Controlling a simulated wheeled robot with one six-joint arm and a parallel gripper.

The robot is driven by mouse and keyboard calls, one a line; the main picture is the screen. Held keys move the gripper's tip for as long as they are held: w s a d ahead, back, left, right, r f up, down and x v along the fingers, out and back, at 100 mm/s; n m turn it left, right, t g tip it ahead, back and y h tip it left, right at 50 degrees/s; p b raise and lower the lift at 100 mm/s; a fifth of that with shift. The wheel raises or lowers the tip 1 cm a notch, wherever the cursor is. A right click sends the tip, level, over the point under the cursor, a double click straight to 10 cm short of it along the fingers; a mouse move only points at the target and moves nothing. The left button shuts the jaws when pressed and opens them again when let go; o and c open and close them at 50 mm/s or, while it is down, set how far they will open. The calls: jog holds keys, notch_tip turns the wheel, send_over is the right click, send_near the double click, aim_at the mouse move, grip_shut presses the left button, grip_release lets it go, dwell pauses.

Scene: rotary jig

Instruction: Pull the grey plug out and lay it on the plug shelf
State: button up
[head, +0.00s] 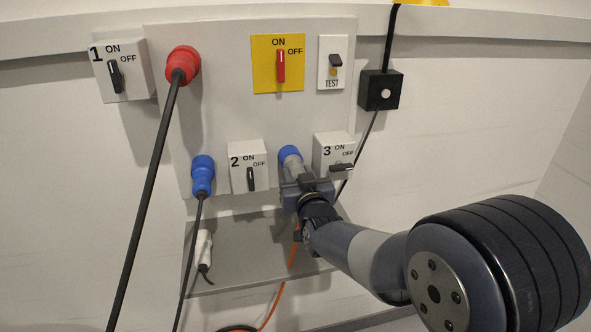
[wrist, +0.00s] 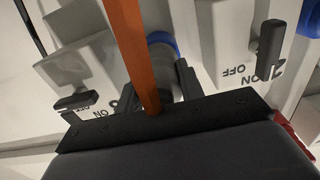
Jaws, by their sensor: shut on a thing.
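The grey plug (head: 295,167) sits in the blue-collared socket (head: 289,152) between switch boxes 2 and 3. In the wrist view the grey plug (wrist: 160,68) shows in front of the blue collar (wrist: 161,41), partly hidden by its orange cable (wrist: 134,45). My gripper (head: 303,184) is shut on the plug; its dark jaws (wrist: 160,90) stand on both sides of it. The plug shelf (head: 248,262) is the grey ledge below the panel. The orange cable (head: 292,262) hangs down across the shelf. The plug's hidden part inside the socket cannot be judged.
A pale plug (head: 204,247) with a black cable lies at the shelf's left. Switch 3 (head: 342,167) has its lever sideways; switch 2's lever (head: 250,179) is upright. A blue plug (head: 202,175) and a red plug (head: 183,63) with hanging cables are at left. The shelf's middle is clear.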

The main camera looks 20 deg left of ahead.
jog(key=shift+f, duration=0.1)
jog(key=shift+s, duration=0.15)
jog(key=b+v, duration=0.3)
jog(key=v, duration=0.3)
jog(key=shift+s+d, duration=0.2)
jog(key=shift+s, duration=0.1)
dwell(0.8)
jog(key=shift+b, duration=0.3)
